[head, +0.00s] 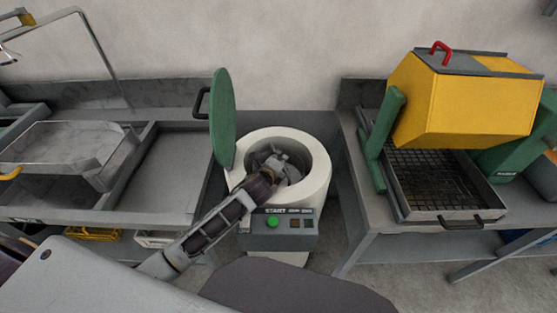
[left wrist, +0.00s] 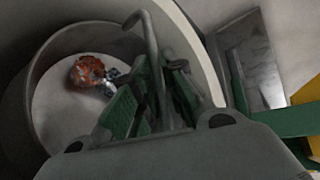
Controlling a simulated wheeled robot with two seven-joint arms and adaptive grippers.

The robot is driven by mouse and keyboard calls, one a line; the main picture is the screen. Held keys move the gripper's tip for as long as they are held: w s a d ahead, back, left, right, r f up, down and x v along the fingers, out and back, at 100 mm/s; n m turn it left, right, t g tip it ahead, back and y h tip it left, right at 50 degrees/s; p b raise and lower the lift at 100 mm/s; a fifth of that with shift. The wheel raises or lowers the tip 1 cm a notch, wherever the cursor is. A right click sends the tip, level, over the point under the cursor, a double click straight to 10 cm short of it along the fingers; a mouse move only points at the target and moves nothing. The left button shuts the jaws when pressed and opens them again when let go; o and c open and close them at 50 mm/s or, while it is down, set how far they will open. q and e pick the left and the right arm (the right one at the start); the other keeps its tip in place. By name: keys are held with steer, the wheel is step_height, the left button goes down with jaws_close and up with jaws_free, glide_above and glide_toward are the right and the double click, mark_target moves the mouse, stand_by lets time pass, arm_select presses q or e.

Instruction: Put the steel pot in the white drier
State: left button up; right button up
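The white drier (head: 322,180) stands in the middle of the head view, its round opening facing up and its green lid (head: 222,118) raised at the left. My left gripper (head: 282,166) reaches down into that opening. In the left wrist view the steel pot (left wrist: 52,65) is a grey round vessel inside the drier's pale rim (left wrist: 197,45), with a reddish-orange lump in it. A bent metal handle (left wrist: 152,50) passes between the green fingers of my left gripper (left wrist: 160,82), which stand apart on either side of it. My right gripper is out of view.
A grey bench with a sink and a clear tank (head: 65,145) is at the left. At the right, a yellow tumbler (head: 465,105) stands above a metal tray with a mesh (head: 435,180). The drier's control panel (head: 280,222) is at its front, below my left arm.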

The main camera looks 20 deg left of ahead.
arm_select(q)
steer(key=o, duration=0.3)
steer(key=shift+s+d+f, duration=0.1)
steer(key=shift+s+f, duration=0.2)
steer(key=shift+f, duration=0.6)
steer(key=shift+r, duration=0.2)
steer(key=shift+w+r, duration=0.1)
steer(key=shift+r, duration=0.1)
steer(key=shift+w+r+v, duration=0.1)
steer(key=shift+r+v, duration=0.15)
steer(key=shift+v, duration=1.75)
steer(key=shift+w+r+v, duration=0.1)
steer(key=shift+r+v, duration=0.1)
steer(key=shift+v, duration=1.8)
steer(key=shift+w+r+v, duration=0.1)
steer(key=shift+r+v, duration=0.15)
steer(key=shift+v, duration=1.75)
steer(key=shift+s, duration=0.1)
